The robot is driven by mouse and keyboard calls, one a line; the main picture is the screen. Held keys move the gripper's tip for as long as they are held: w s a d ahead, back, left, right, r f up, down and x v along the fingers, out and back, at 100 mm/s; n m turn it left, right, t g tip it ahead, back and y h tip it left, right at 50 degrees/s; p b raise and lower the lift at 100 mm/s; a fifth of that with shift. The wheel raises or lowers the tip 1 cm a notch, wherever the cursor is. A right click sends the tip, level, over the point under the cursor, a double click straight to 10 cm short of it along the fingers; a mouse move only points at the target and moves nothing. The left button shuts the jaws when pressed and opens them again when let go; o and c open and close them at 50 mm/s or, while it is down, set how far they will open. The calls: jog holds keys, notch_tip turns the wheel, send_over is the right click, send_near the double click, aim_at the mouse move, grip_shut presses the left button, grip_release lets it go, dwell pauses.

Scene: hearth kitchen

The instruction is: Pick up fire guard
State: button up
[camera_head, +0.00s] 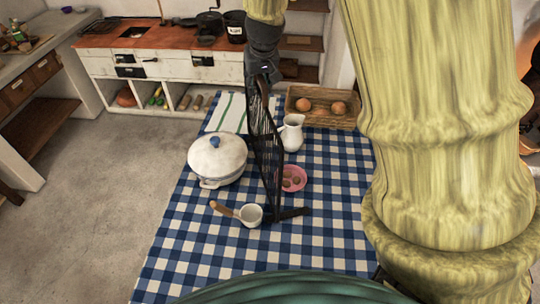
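The fire guard (266,145) is a dark mesh panel, seen nearly edge-on, upright over the blue-and-white checked tablecloth. Its lower edge has a dark foot (292,213) close to the cloth; I cannot tell whether it touches. My gripper (262,78) points down at the guard's top edge and meets or overlaps it in this view. The fingertips blend with the dark mesh, so their gap and any grip are unclear.
On the table (190,262), a lidded white pot (217,160) and a wooden-handled white cup (250,215) are left of the guard. A white jug (292,133), pink dish (294,178) and wooden tray (325,119) with two round brown items are right or behind.

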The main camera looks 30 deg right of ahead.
jog(key=shift+w+f, duration=0.1)
jog(key=shift+f, duration=0.1)
jog(key=shift+f, duration=0.2)
dwell(0.7)
grip_shut()
dwell(0.3)
